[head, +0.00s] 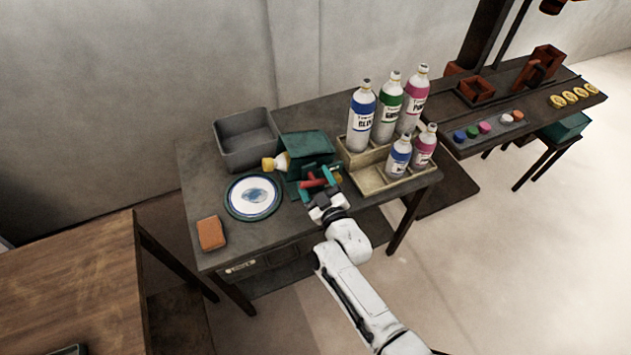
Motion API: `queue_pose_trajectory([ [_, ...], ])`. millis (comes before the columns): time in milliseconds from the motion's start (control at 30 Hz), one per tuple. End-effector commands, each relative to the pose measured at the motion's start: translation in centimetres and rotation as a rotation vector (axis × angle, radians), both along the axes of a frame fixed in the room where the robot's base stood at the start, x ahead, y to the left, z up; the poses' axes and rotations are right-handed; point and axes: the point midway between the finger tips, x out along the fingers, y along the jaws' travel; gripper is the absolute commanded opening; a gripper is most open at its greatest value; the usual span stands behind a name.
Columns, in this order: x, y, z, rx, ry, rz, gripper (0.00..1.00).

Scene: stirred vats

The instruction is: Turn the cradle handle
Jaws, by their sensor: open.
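A dark green cradle (305,143) stands on the grey table, right of the plate. A bottle with a yellow cap (275,163) sticks out of its left side. A red handle (313,183) shows at the front of the cradle, close to my gripper. My gripper (322,196) is open, reaching in from the front right just in front of the handle. I cannot tell whether the fingers touch the handle or are around it. The fingers and the wrist hide part of the cradle's lower front.
A grey bin (246,153) stands behind left. A plate with a blue pattern (253,196) and an orange block (211,234) lie to the left. A beige tray (376,185) with several labelled bottles stands close on the right. The table's front edge is near my arm.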

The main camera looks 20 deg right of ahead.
Motion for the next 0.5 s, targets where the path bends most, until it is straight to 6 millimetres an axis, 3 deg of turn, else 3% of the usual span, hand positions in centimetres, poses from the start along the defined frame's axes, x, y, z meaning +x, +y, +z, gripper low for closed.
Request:
queue_pose_trajectory([
  [67,-0.02,0.01,-0.04,0.001,0.001,0.000,0.62],
  [500,-0.02,-0.06,-0.01,0.001,0.000,-0.001,0.20],
])
